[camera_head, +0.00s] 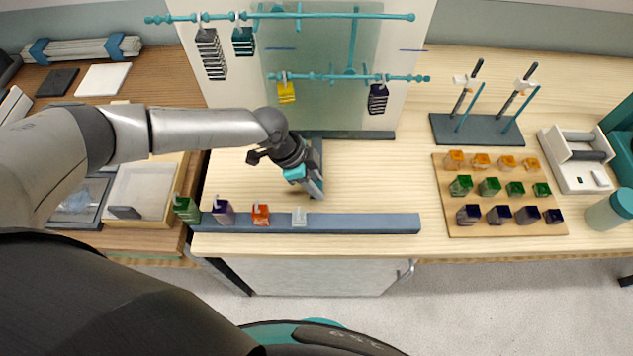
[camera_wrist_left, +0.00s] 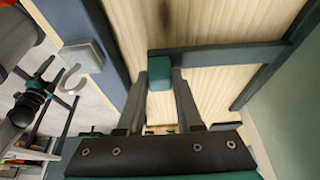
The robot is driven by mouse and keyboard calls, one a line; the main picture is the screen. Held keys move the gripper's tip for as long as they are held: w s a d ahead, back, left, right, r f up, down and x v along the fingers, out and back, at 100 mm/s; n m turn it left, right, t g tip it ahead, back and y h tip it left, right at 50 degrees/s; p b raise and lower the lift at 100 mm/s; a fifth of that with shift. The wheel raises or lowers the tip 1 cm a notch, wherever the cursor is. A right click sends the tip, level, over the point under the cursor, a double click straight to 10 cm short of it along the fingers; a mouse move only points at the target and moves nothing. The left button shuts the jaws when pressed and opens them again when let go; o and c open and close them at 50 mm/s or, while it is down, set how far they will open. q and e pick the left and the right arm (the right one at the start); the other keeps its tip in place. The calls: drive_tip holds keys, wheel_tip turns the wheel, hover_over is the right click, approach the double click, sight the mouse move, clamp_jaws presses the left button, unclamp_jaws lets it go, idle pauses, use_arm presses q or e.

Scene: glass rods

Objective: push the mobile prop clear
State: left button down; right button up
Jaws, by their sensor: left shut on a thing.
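My left gripper (camera_head: 317,192) reaches down over the table between the front rail and the backboard. In the left wrist view its two fingers (camera_wrist_left: 160,100) close on a small teal block (camera_wrist_left: 160,72). The block appears to sit at the near end of a slate bar (camera_wrist_left: 220,55), which runs back to the backboard's foot. The bar also shows in the head view (camera_head: 317,150), partly hidden by the gripper. I cannot tell if this bar is the prop. The teal mobile rods (camera_head: 350,77) hang before the backboard with blocks on them. My right gripper is not in view.
A wooden tray of coloured blocks (camera_head: 500,228) and a stand (camera_head: 450,130) are to the right. The table between gripper and tray is clear.

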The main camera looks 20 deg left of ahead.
use_arm(q)
drive_tip(key=shift+w, duration=0.15)
idle(0.5)
drive_tip(key=shift+w+a+f+b, duration=0.1)
drive_tip(key=shift+w+a+b, duration=0.1)
drive_tip(key=shift+w+b, duration=0.45)
drive_tip(key=shift+w+a+b, duration=0.2)
drive_tip(key=shift+w+b, duration=0.35)
drive_tip(key=shift+w, duration=0.05)
drive_tip(key=c, duration=0.6)
unclamp_jaws()
drive_tip(key=shift+w, duration=0.1)
drive_tip(key=shift+o, duration=0.2)
drive_tip(key=shift+r, duration=0.2)
drive_tip(key=p+v, duration=0.1)
drive_tip(key=v, duration=1.4)
drive_tip(key=shift+a, duration=0.1)
